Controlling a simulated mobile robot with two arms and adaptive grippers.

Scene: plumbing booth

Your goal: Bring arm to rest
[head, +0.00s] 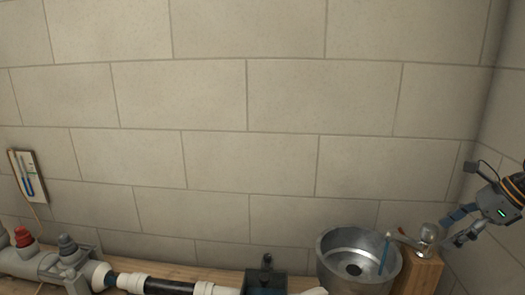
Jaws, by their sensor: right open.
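My right gripper (458,228) is at the right edge of the head view, with its arm coming in from the right. Its fingers point left and down, and they are apart and hold nothing that I can see. It is just right of the metal faucet (428,236), close to the wooden block (420,272) that stands beside the basin; I cannot tell whether it touches the faucet. My left gripper is not in the head view.
A round metal basin (338,246) stands at the lower right. White and black piping (178,286) with a red knob (23,237) and a grey knob (68,244) runs along the wooden bench at lower left. A small panel (27,176) hangs on the block wall (250,100). The upper space is clear.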

